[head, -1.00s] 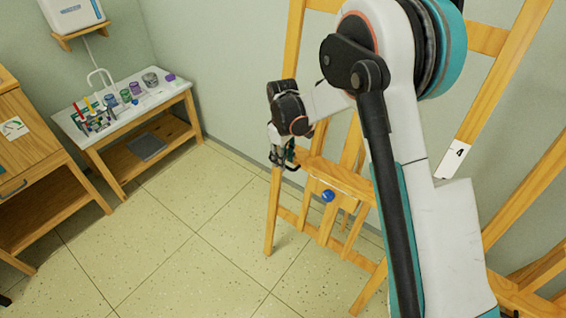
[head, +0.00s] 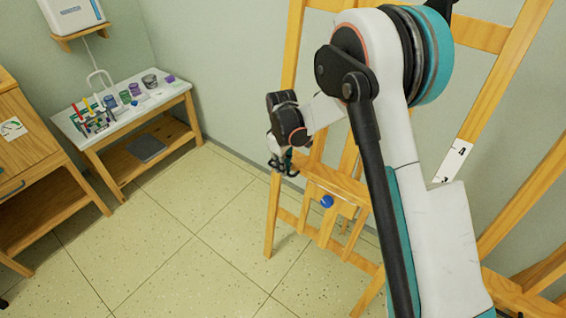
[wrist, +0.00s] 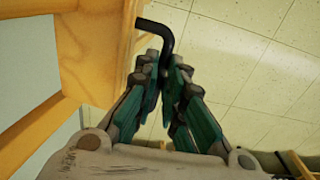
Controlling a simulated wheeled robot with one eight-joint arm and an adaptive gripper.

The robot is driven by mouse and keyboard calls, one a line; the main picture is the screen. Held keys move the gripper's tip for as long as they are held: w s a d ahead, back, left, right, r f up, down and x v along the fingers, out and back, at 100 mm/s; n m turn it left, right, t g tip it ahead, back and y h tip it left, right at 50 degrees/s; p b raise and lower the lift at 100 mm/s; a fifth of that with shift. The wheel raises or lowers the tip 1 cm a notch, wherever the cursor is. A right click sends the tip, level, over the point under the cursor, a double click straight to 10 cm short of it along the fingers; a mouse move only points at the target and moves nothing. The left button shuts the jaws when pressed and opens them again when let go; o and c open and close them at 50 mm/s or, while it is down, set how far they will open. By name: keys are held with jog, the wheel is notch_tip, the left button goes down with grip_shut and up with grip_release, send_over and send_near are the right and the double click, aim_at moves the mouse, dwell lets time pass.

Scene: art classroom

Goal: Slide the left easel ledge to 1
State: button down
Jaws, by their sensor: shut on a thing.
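The easel is a tall wooden A-frame; its wooden ledge (head: 338,183) sits low between the uprights, with a blue knob (head: 327,201) below it. My gripper (head: 284,168) is at the ledge's left end. In the wrist view the gripper (wrist: 163,75) is shut on a black bent handle (wrist: 155,32) beside the wooden ledge (wrist: 100,45). A white number strip (head: 457,158) on the right upright shows 4 and part of a 3. My arm covers the strip's lower part and the ledge's right end, so the ledge's number cannot be read.
Another wooden frame (head: 525,190) stands at the right edge. A white-topped table (head: 120,115) with art supplies stands at the left, beside a wooden cabinet (head: 25,155). The tiled floor (head: 190,235) between is clear. A wall is close behind the easel.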

notch_tip(320, 180, down, 8)
jog(key=s+b, duration=0.1)
jog(key=b, duration=0.2)
jog(key=shift+s+a+r, duration=0.15)
jog(key=shift+a, duration=0.25)
jog(key=c, duration=1.7)
grip_release()
notch_tip(320, 180, up, 12)
